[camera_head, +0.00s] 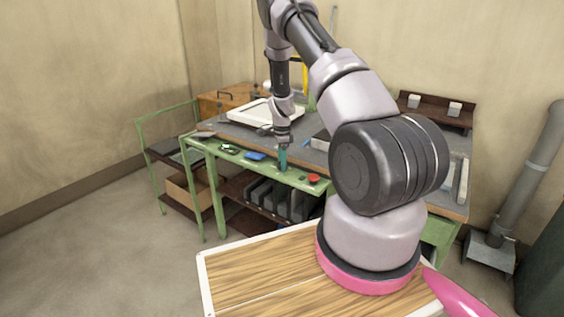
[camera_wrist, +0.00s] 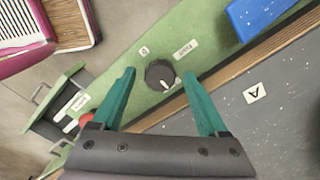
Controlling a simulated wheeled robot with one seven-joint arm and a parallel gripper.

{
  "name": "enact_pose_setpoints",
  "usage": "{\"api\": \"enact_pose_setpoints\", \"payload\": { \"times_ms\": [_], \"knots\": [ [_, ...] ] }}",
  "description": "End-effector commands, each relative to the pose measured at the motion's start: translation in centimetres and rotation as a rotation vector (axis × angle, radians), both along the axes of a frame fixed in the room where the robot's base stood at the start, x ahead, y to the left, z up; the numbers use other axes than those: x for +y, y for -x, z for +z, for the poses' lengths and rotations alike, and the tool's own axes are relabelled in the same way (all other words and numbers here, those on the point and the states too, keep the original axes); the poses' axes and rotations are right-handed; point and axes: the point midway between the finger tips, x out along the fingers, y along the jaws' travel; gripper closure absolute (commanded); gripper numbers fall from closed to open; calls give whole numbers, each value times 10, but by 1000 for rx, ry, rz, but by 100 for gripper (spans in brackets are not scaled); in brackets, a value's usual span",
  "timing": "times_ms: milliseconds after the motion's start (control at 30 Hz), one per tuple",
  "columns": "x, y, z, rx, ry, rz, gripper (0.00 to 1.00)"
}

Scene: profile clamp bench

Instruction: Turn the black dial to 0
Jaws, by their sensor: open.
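The black dial (camera_wrist: 160,75) sits on the green front strip of the bench, with a white pointer mark towards its lower right in the wrist view. White labels lie beside it, one small label (camera_wrist: 144,51) and one longer label (camera_wrist: 186,50); I cannot read them surely. My gripper (camera_wrist: 158,88) is open, its two teal fingers on either side of the dial and apart from it. In the head view my gripper (camera_head: 283,160) points down over the green strip, and the dial cannot be made out there.
A blue block (camera_wrist: 258,16) lies on the strip near the dial. A red round part (camera_head: 313,178) is to the right on the strip. A white tray (camera_head: 262,112) stands on the grey benchtop. Grey bins (camera_head: 280,198) fill the shelf below.

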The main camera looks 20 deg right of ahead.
Motion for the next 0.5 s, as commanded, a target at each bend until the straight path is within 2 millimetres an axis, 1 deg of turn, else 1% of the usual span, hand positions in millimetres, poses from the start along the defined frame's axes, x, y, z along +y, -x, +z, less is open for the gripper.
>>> {"api": "enact_pose_setpoints", "payload": {
  "times_ms": [200,267,300,367,400,500],
  "knots": [
    [0,0,0,-1,0,0,24],
    [0,0,0,-1,0,0,46],
    [0,0,0,-1,0,0,62],
    [0,0,0,-1,0,0,85],
    [0,0,0,-1,0,0,100],
    [0,0,0,-1,0,0,100]
  ]
}}
